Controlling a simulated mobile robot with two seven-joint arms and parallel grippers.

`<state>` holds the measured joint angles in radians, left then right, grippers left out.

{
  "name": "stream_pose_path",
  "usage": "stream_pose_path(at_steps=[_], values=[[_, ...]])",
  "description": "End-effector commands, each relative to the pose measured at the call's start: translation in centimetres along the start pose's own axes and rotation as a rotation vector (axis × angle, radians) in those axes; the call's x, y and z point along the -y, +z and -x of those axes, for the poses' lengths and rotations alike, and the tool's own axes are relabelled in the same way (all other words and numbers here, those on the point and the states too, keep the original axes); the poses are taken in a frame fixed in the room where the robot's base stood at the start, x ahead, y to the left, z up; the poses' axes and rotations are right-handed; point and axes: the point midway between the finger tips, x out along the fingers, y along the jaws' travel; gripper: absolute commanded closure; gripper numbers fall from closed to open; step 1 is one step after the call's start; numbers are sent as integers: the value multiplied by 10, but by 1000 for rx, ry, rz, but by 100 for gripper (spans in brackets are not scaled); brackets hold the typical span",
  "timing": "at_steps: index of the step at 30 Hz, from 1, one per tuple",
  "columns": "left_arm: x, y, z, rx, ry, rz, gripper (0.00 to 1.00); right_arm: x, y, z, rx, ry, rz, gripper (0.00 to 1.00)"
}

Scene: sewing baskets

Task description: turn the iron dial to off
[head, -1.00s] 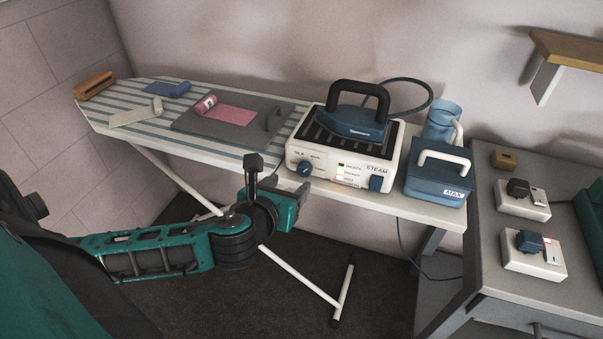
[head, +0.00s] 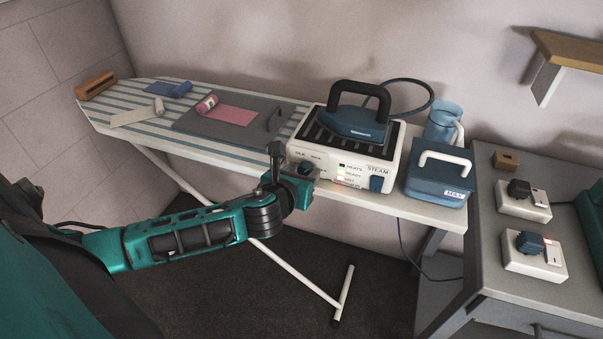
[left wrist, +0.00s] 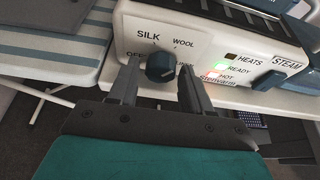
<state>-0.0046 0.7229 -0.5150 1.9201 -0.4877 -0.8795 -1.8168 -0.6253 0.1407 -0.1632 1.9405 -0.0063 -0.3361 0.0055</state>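The iron station (head: 350,153) is a white box with the blue iron (head: 356,118) resting on its dark top. Its blue dial (left wrist: 160,67) is on the left of the front panel, with SILK, WOOL and part of OFF printed around it. The dial's pointer direction is unclear. My left gripper (left wrist: 158,80) is open, its two fingers on either side of the dial. I cannot tell whether they touch it. In the head view my left gripper (head: 300,172) partly covers the dial (head: 306,169). My right gripper is not in view.
A blue water tank (head: 437,182) stands right of the station. The striped board (head: 150,90) extends left. Wall sockets or switch boxes (head: 535,254) sit on the right cabinet.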

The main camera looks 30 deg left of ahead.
Motion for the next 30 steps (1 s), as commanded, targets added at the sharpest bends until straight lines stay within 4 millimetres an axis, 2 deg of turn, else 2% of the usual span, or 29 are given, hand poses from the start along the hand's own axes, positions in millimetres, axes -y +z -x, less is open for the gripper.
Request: stream_pose_path(at_steps=[2,13,23,30], values=[[0,0,0,0,0,0,59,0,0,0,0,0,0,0],[0,0,0,0,0,0,95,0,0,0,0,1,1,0],[-1,0,0,0,-17,42,95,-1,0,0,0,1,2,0],[-2,0,0,1,-73,176,95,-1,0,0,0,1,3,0]])
